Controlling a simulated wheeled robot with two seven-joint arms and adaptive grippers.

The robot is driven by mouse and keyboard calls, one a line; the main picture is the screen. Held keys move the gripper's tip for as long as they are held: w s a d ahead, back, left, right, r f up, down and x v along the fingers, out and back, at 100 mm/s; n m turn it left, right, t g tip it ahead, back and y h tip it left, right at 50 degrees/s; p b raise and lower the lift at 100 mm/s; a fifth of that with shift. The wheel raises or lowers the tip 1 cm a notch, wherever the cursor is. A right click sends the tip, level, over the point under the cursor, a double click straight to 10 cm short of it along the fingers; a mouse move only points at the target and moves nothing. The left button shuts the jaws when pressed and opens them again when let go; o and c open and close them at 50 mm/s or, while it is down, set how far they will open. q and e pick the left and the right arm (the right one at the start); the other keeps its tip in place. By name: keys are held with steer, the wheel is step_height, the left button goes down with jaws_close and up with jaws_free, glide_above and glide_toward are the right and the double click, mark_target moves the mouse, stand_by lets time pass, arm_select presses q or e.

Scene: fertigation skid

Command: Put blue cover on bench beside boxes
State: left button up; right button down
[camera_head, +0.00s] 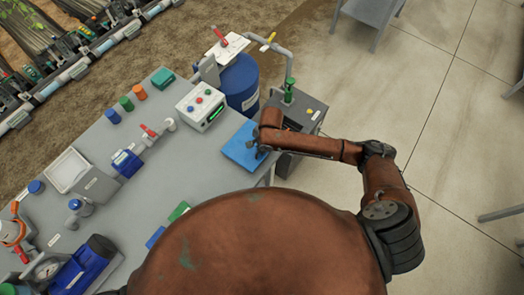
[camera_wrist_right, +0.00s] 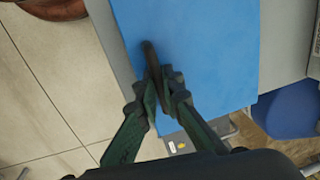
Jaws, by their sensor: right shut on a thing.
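The blue cover (camera_head: 240,150) is a flat blue square panel at the right end of the grey bench (camera_head: 165,190). It fills much of the right wrist view (camera_wrist_right: 210,50). My right gripper (camera_head: 259,150) is at the cover's right side, shut on its dark, bar-like handle (camera_wrist_right: 151,58). The fingers (camera_wrist_right: 160,88) meet at the handle in the right wrist view. I cannot tell whether the cover rests on the bench or hangs just above it. A white box with coloured buttons (camera_head: 200,106) stands on the bench behind the cover. My left gripper is not in view.
A blue barrel (camera_head: 240,84) and a dark grey cabinet (camera_head: 305,110) stand beyond the bench's right end. Coloured caps (camera_head: 126,103), a blue-bodied device (camera_head: 126,162) and a white tray (camera_head: 67,170) are on the bench. Bare bench lies left of the cover.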

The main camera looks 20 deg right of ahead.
step_height(320, 180, down, 2)
steer(key=shift+f, duration=0.1)
steer(key=c, duration=2.1)
jaws_free()
steer(key=shift+s, duration=0.1)
step_height(320, 180, up, 12)
steer(key=s+d+p, duration=0.1)
steer(key=shift+s, duration=0.15)
steer(key=shift+f, duration=0.1)
